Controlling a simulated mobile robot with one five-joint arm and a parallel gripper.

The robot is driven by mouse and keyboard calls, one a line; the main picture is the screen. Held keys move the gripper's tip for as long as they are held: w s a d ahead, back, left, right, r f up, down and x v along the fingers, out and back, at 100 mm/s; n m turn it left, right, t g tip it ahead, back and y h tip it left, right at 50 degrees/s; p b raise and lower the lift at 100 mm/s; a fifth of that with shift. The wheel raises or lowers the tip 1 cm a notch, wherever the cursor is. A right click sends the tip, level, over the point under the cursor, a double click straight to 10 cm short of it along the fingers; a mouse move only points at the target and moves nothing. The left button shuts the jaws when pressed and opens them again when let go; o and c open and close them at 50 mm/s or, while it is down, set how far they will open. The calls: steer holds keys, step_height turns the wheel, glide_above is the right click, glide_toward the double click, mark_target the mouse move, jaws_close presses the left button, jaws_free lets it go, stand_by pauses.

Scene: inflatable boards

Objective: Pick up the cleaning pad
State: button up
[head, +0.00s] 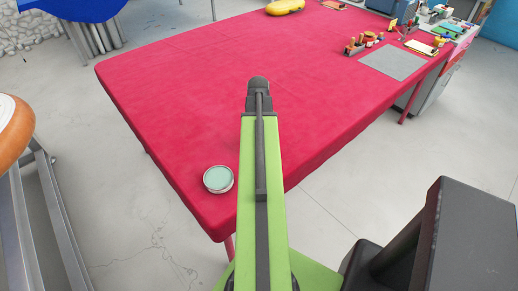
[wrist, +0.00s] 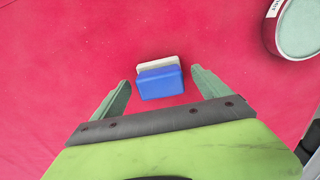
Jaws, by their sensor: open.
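The cleaning pad (wrist: 160,82) shows in the wrist view as a small block with a blue face and a pale whitish layer along its far side. It lies on the red table cover. My gripper (wrist: 161,78) is open, with one green finger to the left of the pad and one to the right, both apart from it. Nothing is between the fingers' grip. In the head view my arm and the dark end of my gripper (head: 259,82) reach over the table, and the pad is hidden there.
The red-covered table (head: 180,90) is mostly bare. A round tin with a pale green top (head: 218,179) stands near the front corner and also shows in the wrist view (wrist: 299,25). A yellow object (head: 285,7), a grey mat (head: 392,63) and small tools (head: 366,42) are at the back.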

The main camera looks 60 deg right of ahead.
steer(key=shift+f, duration=0.75)
steer(key=shift+r, duration=0.2)
steer(key=c, duration=1.5)
steer(key=shift+o, duration=0.2)
